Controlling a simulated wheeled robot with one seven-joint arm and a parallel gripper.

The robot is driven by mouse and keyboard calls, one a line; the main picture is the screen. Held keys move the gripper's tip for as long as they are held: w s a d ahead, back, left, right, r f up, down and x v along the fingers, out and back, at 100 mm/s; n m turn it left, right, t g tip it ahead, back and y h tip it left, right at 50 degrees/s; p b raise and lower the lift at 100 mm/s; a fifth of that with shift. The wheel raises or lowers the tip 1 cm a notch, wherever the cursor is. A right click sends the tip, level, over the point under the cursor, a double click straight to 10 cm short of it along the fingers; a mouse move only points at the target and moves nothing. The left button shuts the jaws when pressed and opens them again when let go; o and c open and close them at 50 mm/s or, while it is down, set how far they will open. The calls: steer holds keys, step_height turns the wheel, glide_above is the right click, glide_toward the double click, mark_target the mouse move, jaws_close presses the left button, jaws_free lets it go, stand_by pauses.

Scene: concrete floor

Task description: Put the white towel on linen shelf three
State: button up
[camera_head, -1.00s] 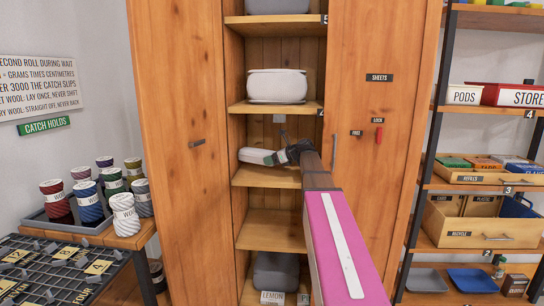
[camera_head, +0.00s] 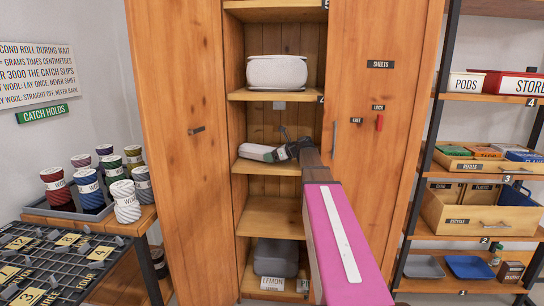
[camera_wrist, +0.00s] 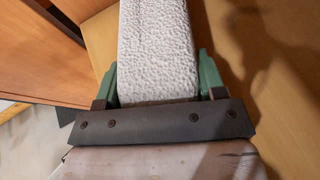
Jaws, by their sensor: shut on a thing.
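The white towel (camera_head: 256,152) is a folded, light grey-white pad in the open cupboard. It lies flat at, or just above, the shelf (camera_head: 266,169) below the one tagged 4; I cannot tell whether it touches. This shelf's own tag is hidden behind my arm. My gripper (camera_head: 287,151) holds the towel by its right end. In the wrist view the bumpy towel (camera_wrist: 157,50) sits between the two green fingers of my gripper (camera_wrist: 158,85), with wood to its right.
A white rounded bundle (camera_head: 277,72) stands on the shelf above. The shelf below (camera_head: 270,217) looks empty; a grey item (camera_head: 277,257) lies at the bottom. The right cupboard door (camera_head: 375,110) is close to my arm. Spools (camera_head: 90,194) stand at left.

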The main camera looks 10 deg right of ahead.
steer(key=shift+f, duration=0.5)
steer(key=o, duration=1.1)
steer(key=shift+o, duration=0.2)
